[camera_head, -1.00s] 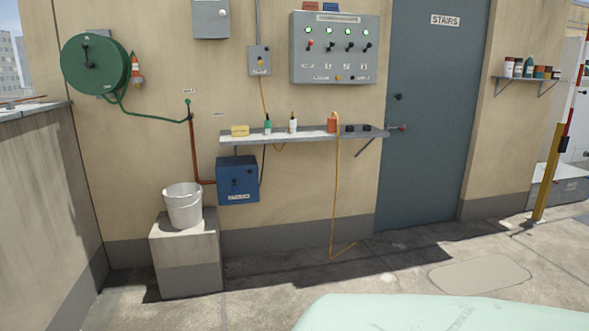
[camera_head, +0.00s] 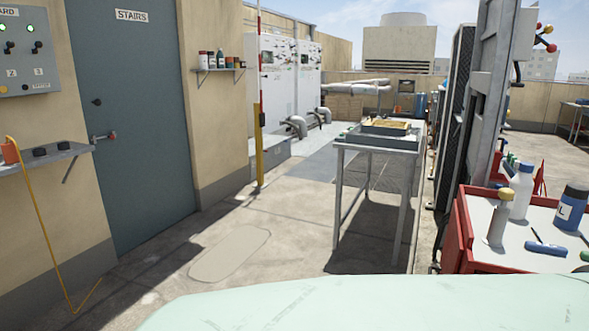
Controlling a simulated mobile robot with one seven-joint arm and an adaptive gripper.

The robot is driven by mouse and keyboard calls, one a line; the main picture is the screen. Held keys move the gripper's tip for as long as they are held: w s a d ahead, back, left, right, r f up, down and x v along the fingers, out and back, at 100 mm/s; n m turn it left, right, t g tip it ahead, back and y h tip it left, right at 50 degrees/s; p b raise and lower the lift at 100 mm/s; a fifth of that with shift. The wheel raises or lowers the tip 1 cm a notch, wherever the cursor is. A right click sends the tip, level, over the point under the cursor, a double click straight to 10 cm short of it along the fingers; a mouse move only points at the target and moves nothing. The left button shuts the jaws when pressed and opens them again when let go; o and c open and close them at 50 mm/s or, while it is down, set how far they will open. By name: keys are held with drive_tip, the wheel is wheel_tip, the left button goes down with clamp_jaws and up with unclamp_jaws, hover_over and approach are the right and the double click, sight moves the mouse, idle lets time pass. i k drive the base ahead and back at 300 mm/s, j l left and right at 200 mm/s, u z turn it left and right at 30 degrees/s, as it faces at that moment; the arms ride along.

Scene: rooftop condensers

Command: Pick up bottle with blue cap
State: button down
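A white bottle with a blue cap (camera_head: 521,194) stands upright at the right, on the white top of a red cart (camera_head: 463,226). A grey bottle with a yellow cap (camera_head: 498,222) stands in front of it and overlaps its lower left side. My gripper is not in view.
A blue tool (camera_head: 546,249) lies on the cart top. A grey metal table (camera_head: 380,145) with a tray stands left of the cart. A tall metal post (camera_head: 489,95) rises behind the cart. The concrete floor (camera_head: 230,250) at the left is open.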

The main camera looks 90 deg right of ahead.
sight(523, 184)
drive_tip(key=z, duration=3.9)
drive_tip(key=i+l, duration=0.15)
drive_tip(key=l, duration=0.25)
drive_tip(key=i+l+u, duration=0.15)
drive_tip(key=l, duration=0.7)
drive_tip(key=i+l+u, duration=0.1)
drive_tip(key=l, duration=0.35)
drive_tip(key=i, duration=0.1)
